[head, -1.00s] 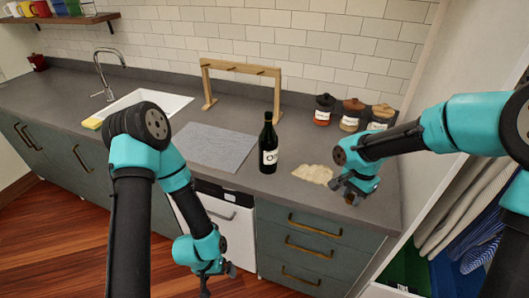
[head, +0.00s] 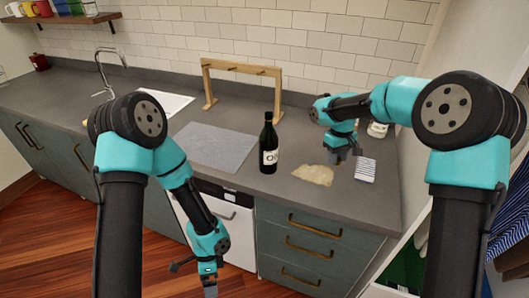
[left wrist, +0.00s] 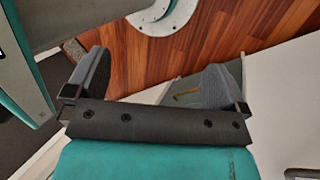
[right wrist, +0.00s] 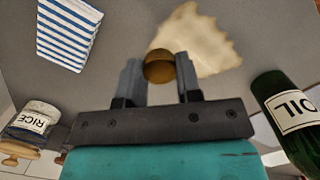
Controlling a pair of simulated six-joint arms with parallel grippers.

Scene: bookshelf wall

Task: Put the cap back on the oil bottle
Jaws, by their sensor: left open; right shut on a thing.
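The dark green oil bottle (head: 268,148) stands upright on the grey counter near its front edge. Its labelled side also shows at the right of the right wrist view (right wrist: 292,112). My right gripper (head: 340,157) is above the counter, to the right of the bottle and apart from it. It is shut on a small round brown-gold cap (right wrist: 159,67), seen between its fingers in the right wrist view. My left gripper (head: 210,288) hangs low in front of the cabinets, open and empty, with its spread fingers clear in the left wrist view (left wrist: 155,85).
A beige patch (head: 314,176) lies on the counter right of the bottle. A blue-and-white striped packet or cloth (head: 366,171) lies farther right. A rice jar (right wrist: 34,120) stands nearby. A grey mat (head: 215,146) and a wooden rack (head: 243,66) are left of and behind the bottle.

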